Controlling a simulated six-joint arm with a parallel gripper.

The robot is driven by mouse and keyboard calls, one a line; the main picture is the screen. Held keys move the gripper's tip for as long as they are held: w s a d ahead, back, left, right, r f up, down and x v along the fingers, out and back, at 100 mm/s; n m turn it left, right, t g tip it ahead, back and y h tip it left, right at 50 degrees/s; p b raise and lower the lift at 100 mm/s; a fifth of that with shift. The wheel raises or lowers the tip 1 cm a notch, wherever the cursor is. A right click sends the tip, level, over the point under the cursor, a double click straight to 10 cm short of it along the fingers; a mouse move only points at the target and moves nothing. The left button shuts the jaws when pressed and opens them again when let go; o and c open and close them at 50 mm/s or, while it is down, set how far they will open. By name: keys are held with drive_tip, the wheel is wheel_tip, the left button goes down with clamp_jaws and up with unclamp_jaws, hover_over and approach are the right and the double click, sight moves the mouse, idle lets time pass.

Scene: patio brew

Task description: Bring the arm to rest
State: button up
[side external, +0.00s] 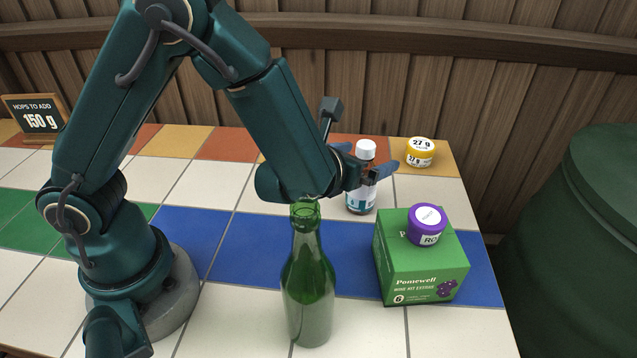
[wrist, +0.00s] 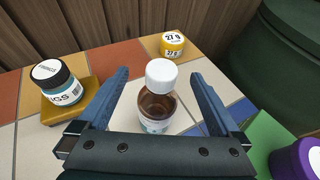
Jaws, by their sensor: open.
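My gripper (side external: 371,166) is open, low over the back right part of the tiled table. Its two blue fingers stand apart on either side of a brown bottle (side external: 361,190) with a white cap and a white and teal label. In the wrist view the bottle (wrist: 158,105) stands upright between the fingers of my gripper (wrist: 160,90), with clear gaps on both sides. The bottle rests on the table (side external: 235,240).
A green glass bottle (side external: 308,290) stands in front of my forearm. A green box (side external: 422,270) bears a purple-lidded jar (side external: 427,225). A yellow jar (side external: 420,152) stands behind. A dark-lidded jar (wrist: 57,82) sits on a yellow base (wrist: 72,108). A green barrel (side external: 585,230) is at right.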

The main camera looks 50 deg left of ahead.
drive_tip(key=shift+r, duration=0.55)
drive_tip(key=s+a+r+n+g+y, duration=0.2)
drive_tip(key=s+a+r+n+y, duration=0.35)
drive_tip(key=a+r+n, duration=0.5)
drive_tip(key=s+a+f+n+g, duration=0.25)
drive_tip(key=s+a+n, duration=0.25)
drive_tip(key=s+n, duration=0.25)
drive_tip(key=s+d+f+n+g+h, duration=0.1)
drive_tip(key=s+d+n+h, duration=0.3)
drive_tip(key=d+n, duration=0.3)
drive_tip(key=s+d+n+g+h, duration=0.2)
drive_tip(key=s+d+n+h, duration=0.2)
drive_tip(key=s+d+n, duration=0.1)
drive_tip(key=shift+d+f+n+h, duration=0.4)
drive_tip(key=shift+d+n, duration=0.5)
drive_tip(key=shift+n, duration=0.3)
